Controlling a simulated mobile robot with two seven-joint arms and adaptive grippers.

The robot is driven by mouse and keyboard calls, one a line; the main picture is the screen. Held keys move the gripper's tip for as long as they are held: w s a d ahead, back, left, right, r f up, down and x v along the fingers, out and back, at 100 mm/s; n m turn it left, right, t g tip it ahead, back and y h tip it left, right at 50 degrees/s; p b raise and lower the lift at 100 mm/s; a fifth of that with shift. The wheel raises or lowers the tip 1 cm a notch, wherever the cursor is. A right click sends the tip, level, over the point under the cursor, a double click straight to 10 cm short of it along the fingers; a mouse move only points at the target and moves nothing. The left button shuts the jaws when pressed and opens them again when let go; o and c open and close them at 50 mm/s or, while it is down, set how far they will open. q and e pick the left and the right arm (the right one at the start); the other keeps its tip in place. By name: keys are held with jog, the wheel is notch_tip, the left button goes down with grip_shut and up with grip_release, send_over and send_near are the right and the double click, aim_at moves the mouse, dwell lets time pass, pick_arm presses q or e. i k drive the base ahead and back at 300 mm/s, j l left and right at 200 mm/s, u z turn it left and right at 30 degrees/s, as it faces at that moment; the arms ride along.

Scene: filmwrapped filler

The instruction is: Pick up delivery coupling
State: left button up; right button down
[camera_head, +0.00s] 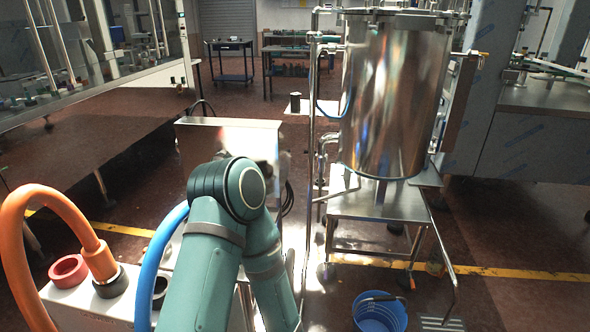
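No part is clearly marked as the delivery coupling. An orange hose (48,195) arches down at the left into an orange end piece (101,262) with a dark collar (110,283), on a pale box-like unit (80,303). A red ring-shaped fitting (68,270) sits beside it on the same unit. A blue hose (152,262) curves down beside a dark round opening (160,290). My teal arm, bent at its elbow, fills the lower middle and hides part of the unit. Neither gripper can be made out.
A steel tank (394,95) stands on a metal stand (375,207) at the right, with upright pipes (312,110) beside it. A steel cabinet (215,138) is behind my arm. A blue bucket (380,314) stands on the floor at the bottom right. Open floor lies right of the stand.

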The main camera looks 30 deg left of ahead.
aim_at(101, 261)
jog(key=k, duration=0.45)
jog(key=u, duration=0.35)
jog(key=k+u, duration=0.15)
jog(key=u, duration=0.2)
jog(key=j+u, duration=0.1)
jog(key=u, duration=0.25)
jog(key=l+u, duration=0.15)
jog(key=u, duration=0.2)
jog(key=l+u, duration=0.15)
jog(key=u, duration=0.2)
jog(key=l+u, duration=0.1)
jog(key=u, duration=0.25)
jog(key=k+l, duration=0.15)
jog(key=l, duration=0.1)
